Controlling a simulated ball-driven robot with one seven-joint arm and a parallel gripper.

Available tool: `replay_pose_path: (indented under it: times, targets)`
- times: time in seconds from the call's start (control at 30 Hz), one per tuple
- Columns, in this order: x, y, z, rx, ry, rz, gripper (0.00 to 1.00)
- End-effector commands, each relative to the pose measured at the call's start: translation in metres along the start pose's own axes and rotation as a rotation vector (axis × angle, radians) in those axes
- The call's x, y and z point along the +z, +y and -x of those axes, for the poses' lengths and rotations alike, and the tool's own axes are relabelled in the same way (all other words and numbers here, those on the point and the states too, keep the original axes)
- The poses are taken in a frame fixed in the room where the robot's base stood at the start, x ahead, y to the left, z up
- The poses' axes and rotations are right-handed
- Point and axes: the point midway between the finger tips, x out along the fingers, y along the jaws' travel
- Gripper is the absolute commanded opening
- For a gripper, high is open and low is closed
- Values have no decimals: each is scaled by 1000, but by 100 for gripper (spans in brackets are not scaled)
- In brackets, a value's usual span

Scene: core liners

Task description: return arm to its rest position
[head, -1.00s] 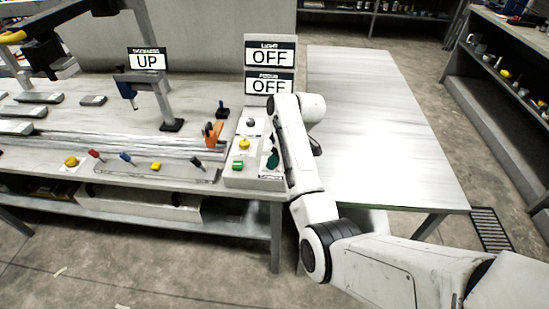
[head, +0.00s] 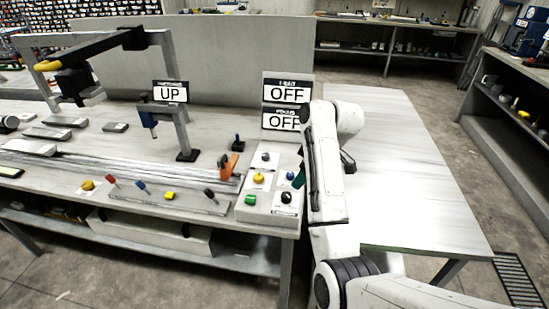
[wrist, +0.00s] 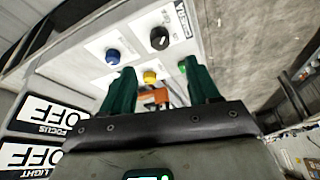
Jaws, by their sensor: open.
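My white arm (head: 325,180) rises at the right end of the workbench (head: 60,155), beside the control panel. My gripper is mostly hidden behind the arm in the head view; one green finger (head: 299,179) shows just over the panel's right edge. In the wrist view my gripper (wrist: 160,88) has its two green fingers spread apart with nothing held between them. The control panel (head: 268,215) carries a black knob (head: 286,197), a yellow knob (head: 258,178) and a green button (head: 250,200). The fingers appear above the panel, apart from the knobs.
Signs read OFF for light (head: 287,92) and focus, and UP (head: 171,93) on the bench. An orange clamp (head: 228,167) stands left of the panel. A bare pale table (head: 420,170) lies right of my arm. Shelves (head: 515,110) line the right side.

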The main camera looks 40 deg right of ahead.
Motion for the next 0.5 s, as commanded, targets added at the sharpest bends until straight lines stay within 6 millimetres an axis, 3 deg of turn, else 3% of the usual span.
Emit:
replay_pose_path:
  times: [0.3, 0.37, 0.5]
  targets:
    - [2, -2, -3, 0, -5, -3, 60]
    - [9, -10, -10, 2, -19, -16, 60]
    - [38, -42, -38, 18, -80, -77, 60]
